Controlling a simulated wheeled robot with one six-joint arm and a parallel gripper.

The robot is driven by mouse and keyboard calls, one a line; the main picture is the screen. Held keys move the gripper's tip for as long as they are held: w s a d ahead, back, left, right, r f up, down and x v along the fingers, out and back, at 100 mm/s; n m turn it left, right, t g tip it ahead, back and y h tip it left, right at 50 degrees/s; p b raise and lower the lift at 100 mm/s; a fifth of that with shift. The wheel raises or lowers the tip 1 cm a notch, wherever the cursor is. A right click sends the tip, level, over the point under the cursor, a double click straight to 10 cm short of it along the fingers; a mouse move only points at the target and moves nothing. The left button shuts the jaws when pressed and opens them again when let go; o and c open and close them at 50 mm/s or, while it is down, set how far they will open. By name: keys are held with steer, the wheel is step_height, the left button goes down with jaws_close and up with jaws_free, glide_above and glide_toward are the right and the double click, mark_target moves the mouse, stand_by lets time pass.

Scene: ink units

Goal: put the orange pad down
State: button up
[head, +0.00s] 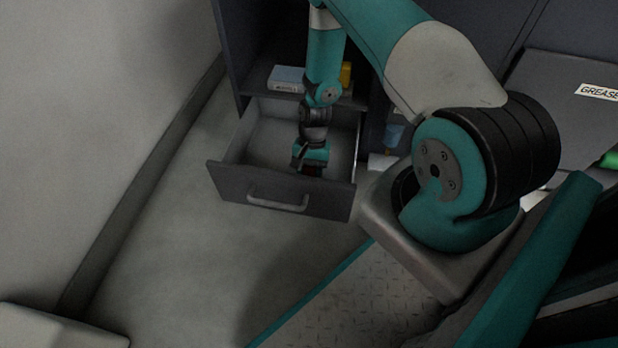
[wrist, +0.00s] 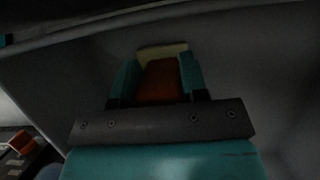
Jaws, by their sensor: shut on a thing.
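My gripper (head: 309,163) is down inside an open grey drawer (head: 262,195), pointing downward. In the wrist view, its two teal fingers (wrist: 159,80) are shut on the orange pad (wrist: 160,84), which looks dark brownish orange in the shade. A pale yellowish patch (wrist: 162,50) shows just past the pad's far end; I cannot tell whether it is part of the pad. In the head view the pad is mostly hidden by the gripper. I cannot tell whether the pad touches the drawer's floor.
The drawer's walls stand close around my gripper; its floor looks otherwise bare. A shelf above holds a pale box (head: 287,78) and a yellow thing (head: 346,73). A surface at the right carries a GREASE label (head: 598,91). In the wrist view an orange block (wrist: 21,141) shows at lower left.

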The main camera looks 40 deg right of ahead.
steer(key=shift+f, duration=0.4)
steer(key=o, duration=0.9)
steer(key=p+v, duration=0.5)
steer(key=v, duration=0.7)
steer(key=a+r+n+t, duration=0.1)
steer(key=a+r+n, duration=0.4)
steer(key=r, duration=0.6)
steer(key=a+r+n+t, duration=0.1)
steer(key=a+r+n, duration=0.1)
steer(key=a+r, duration=0.7)
steer(key=s+a+r+n, duration=0.4)
steer(key=s+r+n, duration=0.1)
steer(key=s+r, duration=0.4)
steer(key=s+a+r+n, duration=0.5)
steer(key=s+r, duration=0.4)
steer(key=shift+n+t+y, duration=0.3)
steer(key=shift+t+y, duration=0.1)
steer(key=shift+s+a, duration=0.15)
